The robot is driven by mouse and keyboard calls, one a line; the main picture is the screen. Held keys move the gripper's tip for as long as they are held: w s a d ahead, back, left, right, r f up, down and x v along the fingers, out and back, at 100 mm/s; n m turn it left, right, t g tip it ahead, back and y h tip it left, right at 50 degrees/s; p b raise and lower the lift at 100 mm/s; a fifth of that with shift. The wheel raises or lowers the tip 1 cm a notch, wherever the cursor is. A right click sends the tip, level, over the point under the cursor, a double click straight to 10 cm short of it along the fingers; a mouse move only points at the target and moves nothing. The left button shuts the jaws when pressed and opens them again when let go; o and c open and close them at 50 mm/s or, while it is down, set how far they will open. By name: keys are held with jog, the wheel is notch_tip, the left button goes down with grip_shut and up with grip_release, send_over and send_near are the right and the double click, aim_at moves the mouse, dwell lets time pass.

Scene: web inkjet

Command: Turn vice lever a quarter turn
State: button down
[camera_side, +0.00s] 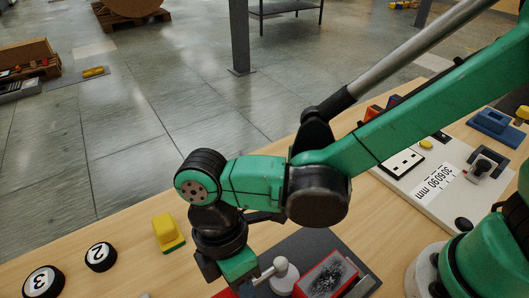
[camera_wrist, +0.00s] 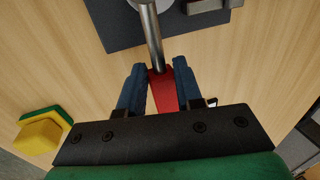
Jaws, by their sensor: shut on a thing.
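The vice lever is a grey metal rod (camera_wrist: 150,30) with a red grip end (camera_wrist: 164,92). My gripper (camera_wrist: 160,76) has its two blue fingers on either side of the red end and is shut on it. In the side view the lever's grey rod (camera_side: 266,274) runs from a pale round hub (camera_side: 284,276) toward my gripper at the bottom edge. The fingertips are cut off or hidden there. The hub stands on a dark grey plate (camera_side: 362,268), which also shows at the top of the wrist view (camera_wrist: 115,28).
A red block with a dark speckled top (camera_side: 325,276) sits right of the hub. A yellow and green block (camera_side: 168,232) and black round pieces numbered 2 (camera_side: 100,256) and 3 (camera_side: 43,281) lie left on the wooden table. A white panel (camera_side: 440,190) is at right.

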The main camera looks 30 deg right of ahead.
jog(key=shift+s, duration=0.1)
jog(key=c, duration=0.6)
grip_release()
jog(key=v, duration=0.5)
jog(key=shift+r, duration=0.35)
